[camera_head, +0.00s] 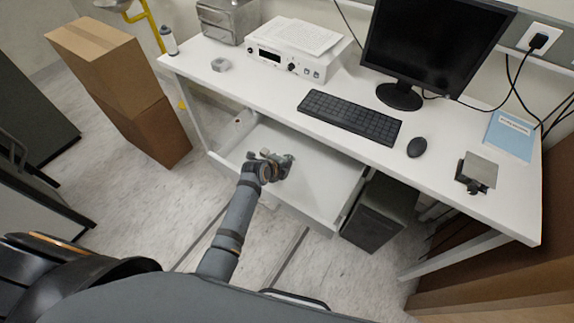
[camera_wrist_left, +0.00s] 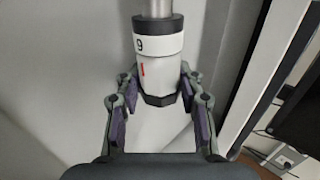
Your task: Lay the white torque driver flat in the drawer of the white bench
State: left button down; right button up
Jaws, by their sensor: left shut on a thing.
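The open white drawer (camera_head: 325,190) extends below the white bench (camera_head: 440,165). My left gripper (camera_head: 284,163) is over the left part of the drawer in the head view. In the left wrist view, the white torque driver (camera_wrist_left: 160,45), with a black band, a "9" and a small red mark, is between the two fingers of my left gripper (camera_wrist_left: 160,100), which is shut on it. A metal shaft runs from its far end. In the head view the driver is hard to make out behind the gripper. I cannot tell whether it touches the drawer floor. My right gripper is not in view.
The bench top holds a keyboard (camera_head: 350,117), a mouse (camera_head: 417,147), a monitor (camera_head: 430,40) and a white instrument (camera_head: 295,62). A dark computer case (camera_head: 376,222) stands right of the drawer. Cardboard boxes (camera_head: 120,90) stand left of the bench. The drawer's right part looks empty.

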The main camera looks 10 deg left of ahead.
pick_arm(q)
jog(key=shift+s+f, duration=0.1)
jog(key=c, duration=0.7)
grip_release()
jog(key=shift+c, duration=0.2)
jog(key=v, duration=1.2)
jog(key=shift+a, duration=0.1)
